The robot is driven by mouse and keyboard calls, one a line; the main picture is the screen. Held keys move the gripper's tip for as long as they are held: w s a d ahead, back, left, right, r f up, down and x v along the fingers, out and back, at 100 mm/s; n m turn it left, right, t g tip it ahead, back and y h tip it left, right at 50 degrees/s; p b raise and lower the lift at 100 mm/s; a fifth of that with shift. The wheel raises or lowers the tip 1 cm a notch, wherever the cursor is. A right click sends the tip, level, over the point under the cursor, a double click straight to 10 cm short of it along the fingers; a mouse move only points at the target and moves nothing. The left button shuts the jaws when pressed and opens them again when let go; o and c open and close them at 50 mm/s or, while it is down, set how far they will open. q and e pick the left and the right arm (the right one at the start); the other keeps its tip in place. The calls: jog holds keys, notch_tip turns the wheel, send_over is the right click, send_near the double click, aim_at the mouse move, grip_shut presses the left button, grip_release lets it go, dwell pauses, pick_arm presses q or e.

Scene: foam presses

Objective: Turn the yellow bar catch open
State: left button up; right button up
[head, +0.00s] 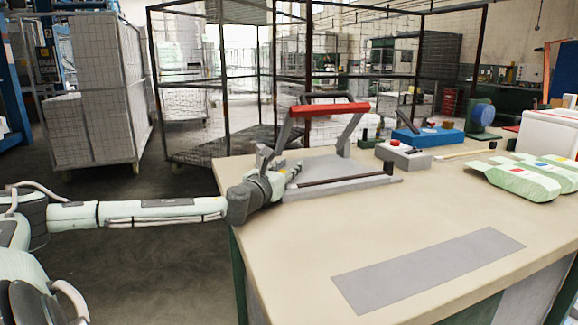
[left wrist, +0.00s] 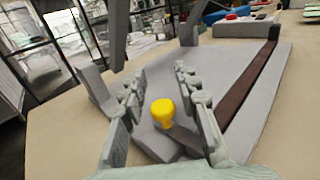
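The yellow catch (left wrist: 163,112) shows in the left wrist view as a rounded knob on a grey bar, low over the press's grey base. In the head view it is mostly hidden by my gripper. My left gripper (head: 281,172) is at the near left corner of the press base (head: 330,165). In the left wrist view the left gripper (left wrist: 160,88) is open, with one finger on each side of the yellow knob and visible gaps to it. The press's red handle bar (head: 330,109) stands raised on grey arms. My right gripper is not in view.
A dark strip (head: 345,180) runs along the base's front edge. A grey control box (head: 403,155) with a red button and a blue device (head: 428,135) stand to the right. Pale green packs (head: 515,178) lie farther right. The table front is clear around a grey mat (head: 430,268).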

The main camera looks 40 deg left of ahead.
pick_arm(q)
jog(key=shift+w, duration=0.25)
grip_shut()
dwell(0.4)
